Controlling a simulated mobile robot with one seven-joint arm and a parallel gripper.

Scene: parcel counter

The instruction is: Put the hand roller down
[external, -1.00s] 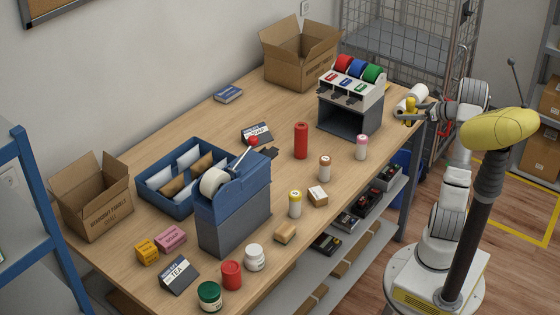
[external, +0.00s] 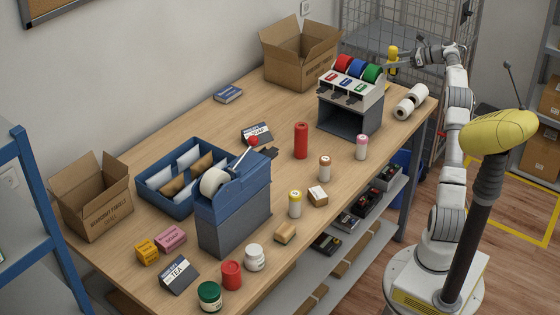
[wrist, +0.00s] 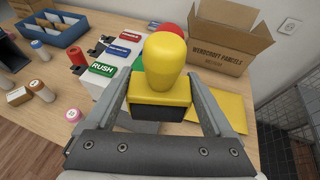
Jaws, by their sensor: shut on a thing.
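The hand roller (external: 392,55) has a rounded yellow handle and a yellow collar. In the wrist view the hand roller (wrist: 164,62) stands upright between my two fingers, with a dark block below its collar. My gripper (external: 394,66) is shut on it and holds it in the air, behind and to the right of the label dispenser (external: 350,100) with red, blue and green rolls. The underside of the hand roller is hidden.
A yellow flat patch (wrist: 225,138) lies on the counter beside my right finger. An open carton (external: 300,62) stands at the back, and the wire cage (external: 395,38) is behind. Red (external: 301,140) and pink-capped (external: 361,148) containers stand in front.

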